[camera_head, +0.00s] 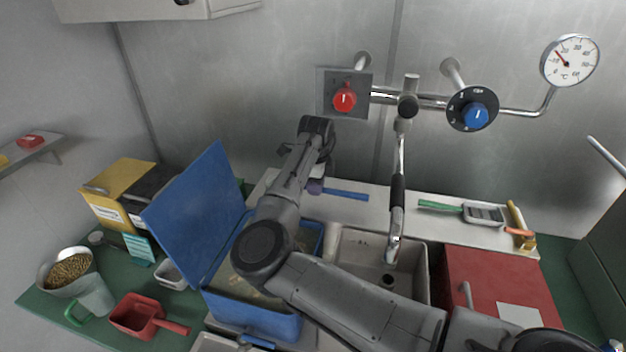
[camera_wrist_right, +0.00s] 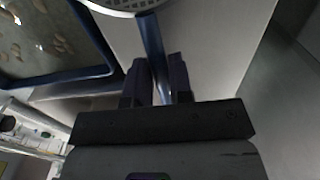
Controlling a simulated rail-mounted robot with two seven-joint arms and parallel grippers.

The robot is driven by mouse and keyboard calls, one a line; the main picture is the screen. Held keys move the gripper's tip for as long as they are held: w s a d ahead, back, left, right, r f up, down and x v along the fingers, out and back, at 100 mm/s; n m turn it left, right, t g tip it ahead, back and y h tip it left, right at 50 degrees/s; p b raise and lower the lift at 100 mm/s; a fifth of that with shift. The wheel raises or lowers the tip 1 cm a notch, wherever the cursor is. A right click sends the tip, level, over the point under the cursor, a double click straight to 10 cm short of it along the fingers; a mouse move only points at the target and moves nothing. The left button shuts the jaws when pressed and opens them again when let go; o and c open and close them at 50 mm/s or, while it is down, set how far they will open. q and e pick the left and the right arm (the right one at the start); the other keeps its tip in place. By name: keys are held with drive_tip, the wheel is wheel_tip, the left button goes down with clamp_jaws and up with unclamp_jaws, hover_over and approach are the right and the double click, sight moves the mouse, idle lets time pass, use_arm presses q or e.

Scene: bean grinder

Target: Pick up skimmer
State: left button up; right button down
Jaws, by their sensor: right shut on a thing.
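The skimmer's blue handle (camera_head: 346,194) shows on the pale ledge behind the sink in the head view. My right gripper (camera_head: 315,187) is at the left end of the visible handle, partly covered by my own arm. In the right wrist view the handle (camera_wrist_right: 150,42) runs between the two fingers of my right gripper (camera_wrist_right: 160,80), which is shut on it. Part of the skimmer's round perforated head (camera_wrist_right: 125,5) shows at the top edge there. The head is hidden in the head view. My left gripper is not in view.
An open blue bin (camera_head: 258,318) with its raised lid (camera_head: 200,210) stands left of the sink (camera_head: 420,262). The faucet (camera_head: 398,190) hangs over the sink. A green-handled tool (camera_head: 440,206) lies right on the ledge. A red box (camera_head: 490,275) stands right. A red scoop (camera_head: 137,313) lies left.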

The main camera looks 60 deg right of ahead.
drive_tip(key=s+a+p, duration=0.1)
drive_tip(key=s+a, duration=0.9)
drive_tip(key=shift+s+a+p, duration=0.25)
drive_tip(key=shift+p, duration=0.1)
